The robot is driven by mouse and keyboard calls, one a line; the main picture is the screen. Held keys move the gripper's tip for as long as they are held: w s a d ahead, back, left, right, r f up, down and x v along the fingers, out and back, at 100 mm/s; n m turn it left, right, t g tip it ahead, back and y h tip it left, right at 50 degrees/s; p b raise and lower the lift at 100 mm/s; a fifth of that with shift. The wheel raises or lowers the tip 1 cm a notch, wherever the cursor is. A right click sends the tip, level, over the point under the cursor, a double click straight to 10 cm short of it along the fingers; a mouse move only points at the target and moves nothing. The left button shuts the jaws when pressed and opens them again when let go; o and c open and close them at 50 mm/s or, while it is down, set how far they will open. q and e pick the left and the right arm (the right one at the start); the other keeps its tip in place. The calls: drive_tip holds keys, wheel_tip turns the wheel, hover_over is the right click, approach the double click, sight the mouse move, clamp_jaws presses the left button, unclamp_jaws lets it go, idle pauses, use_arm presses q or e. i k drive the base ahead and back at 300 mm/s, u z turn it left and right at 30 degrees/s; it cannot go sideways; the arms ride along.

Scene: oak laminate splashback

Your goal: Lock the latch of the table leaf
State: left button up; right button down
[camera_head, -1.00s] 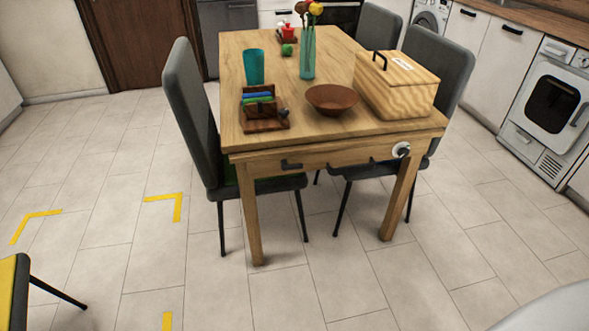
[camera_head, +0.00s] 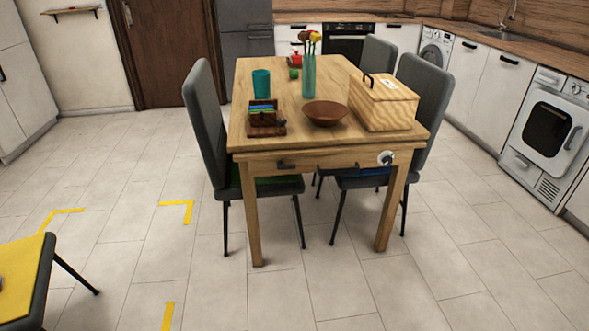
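The wooden table (camera_head: 300,145) stands ahead of me, its short end facing me. On its front apron are a dark handle (camera_head: 287,166) at the left, a dark handle-like bar (camera_head: 338,166) near the middle, and a round white-and-grey knob or latch (camera_head: 386,158) at the right. The round part is too small to tell whether it is locked. I cannot make out a separate leaf edge. Neither of my grippers is in view.
Grey chairs stand at the table's left (camera_head: 207,115) and right (camera_head: 428,95). On the tabletop are a wooden box (camera_head: 383,105), a brown bowl (camera_head: 325,114), a teal cup (camera_head: 261,82) and a vase (camera_head: 308,77). A yellow-topped seat (camera_head: 22,270) is at lower left. The floor before the table is clear.

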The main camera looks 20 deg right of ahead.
sight(281, 167)
drive_tip(key=u, duration=0.35)
drive_tip(key=i, duration=1.05)
drive_tip(key=z, duration=0.4)
